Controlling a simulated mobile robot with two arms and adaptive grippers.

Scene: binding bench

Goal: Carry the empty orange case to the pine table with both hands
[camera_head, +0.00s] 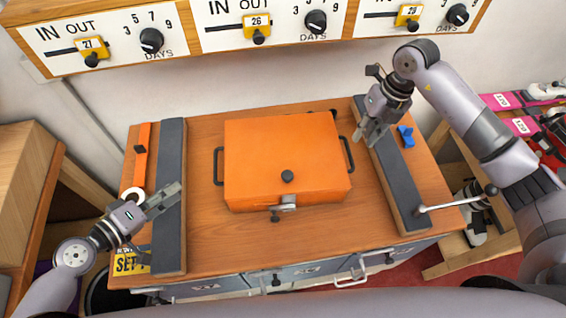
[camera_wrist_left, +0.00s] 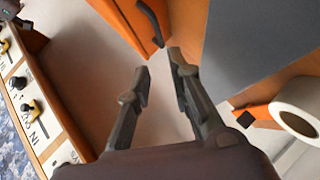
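The orange case (camera_head: 280,150), lid closed, sits on the wooden bench top between two grey-topped rails. It has a dark handle on each side, left (camera_head: 218,166) and right (camera_head: 347,153), and a front latch (camera_head: 284,205). Its inside is hidden. My left gripper (camera_head: 172,197) is open and empty over the left rail, apart from the left handle. In the left wrist view its fingers (camera_wrist_left: 158,68) are spread, with the case's orange side (camera_wrist_left: 128,22) and dark handle (camera_wrist_left: 153,20) beyond them. My right gripper (camera_head: 366,137) looks open and empty, close to the right handle. I cannot tell which surface is the pine table.
The left rail (camera_head: 170,200) and right rail (camera_head: 391,170) flank the case. A white tape roll (camera_head: 132,194) lies left, a blue piece (camera_head: 406,136) right. A metal lever (camera_head: 450,205) juts over the front right. Dial boxes (camera_head: 265,22) hang behind. A wooden box (camera_head: 22,180) stands far left.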

